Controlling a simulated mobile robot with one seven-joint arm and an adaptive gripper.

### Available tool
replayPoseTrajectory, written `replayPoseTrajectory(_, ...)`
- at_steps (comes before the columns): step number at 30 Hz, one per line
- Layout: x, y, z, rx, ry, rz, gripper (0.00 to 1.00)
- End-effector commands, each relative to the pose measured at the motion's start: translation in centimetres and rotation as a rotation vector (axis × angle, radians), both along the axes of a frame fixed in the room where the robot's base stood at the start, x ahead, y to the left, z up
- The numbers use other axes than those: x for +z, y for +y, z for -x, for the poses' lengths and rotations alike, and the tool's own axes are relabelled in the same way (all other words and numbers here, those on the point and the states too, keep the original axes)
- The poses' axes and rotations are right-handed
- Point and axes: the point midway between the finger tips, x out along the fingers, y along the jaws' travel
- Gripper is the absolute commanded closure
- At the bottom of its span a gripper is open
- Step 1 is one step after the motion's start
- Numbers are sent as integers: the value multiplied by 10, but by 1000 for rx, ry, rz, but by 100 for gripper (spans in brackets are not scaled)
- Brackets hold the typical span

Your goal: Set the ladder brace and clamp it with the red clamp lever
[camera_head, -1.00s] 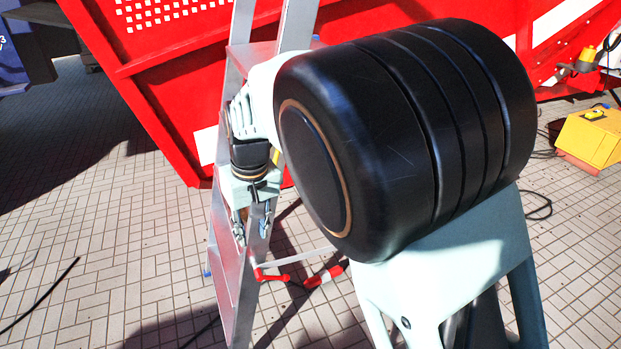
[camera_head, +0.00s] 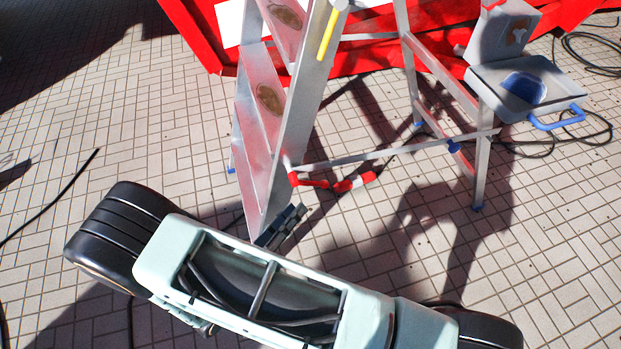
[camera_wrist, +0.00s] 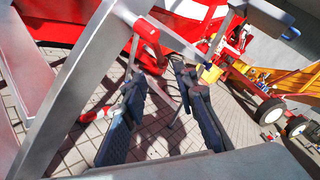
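The aluminium ladder (camera_head: 305,100) stands with its legs spread. The brace (camera_head: 385,157), a thin grey bar, runs from the front rail to the rear leg, crossing a blue fitting. The red clamp lever (camera_head: 312,183) is low on the front rail at the brace's left end, with a red-and-white piece (camera_head: 355,182) beside it. In the wrist view, red parts show above the fingers (camera_wrist: 147,30) and left of them (camera_wrist: 92,116); I cannot tell which is the lever. My gripper (camera_head: 296,214) is just below the lever in the head view. Its dark fingers (camera_wrist: 160,98) are apart, with nothing visibly held.
Red machinery (camera_head: 375,60) is behind. Black cables (camera_head: 590,60) lie at right. Tiled floor (camera_head: 540,240) is open at lower right.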

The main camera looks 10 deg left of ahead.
Motion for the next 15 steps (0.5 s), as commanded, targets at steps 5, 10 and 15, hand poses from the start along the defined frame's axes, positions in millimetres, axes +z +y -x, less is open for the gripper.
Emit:
replayPoseTrajectory(5, 0, -7, -18, 3, -2, 5, 73)
replayPoseTrajectory(10, 0, -19, -48, 1, -2, 2, 73)
replayPoseTrajectory(15, -1, -31, -76, -1, -1, 0, 73)
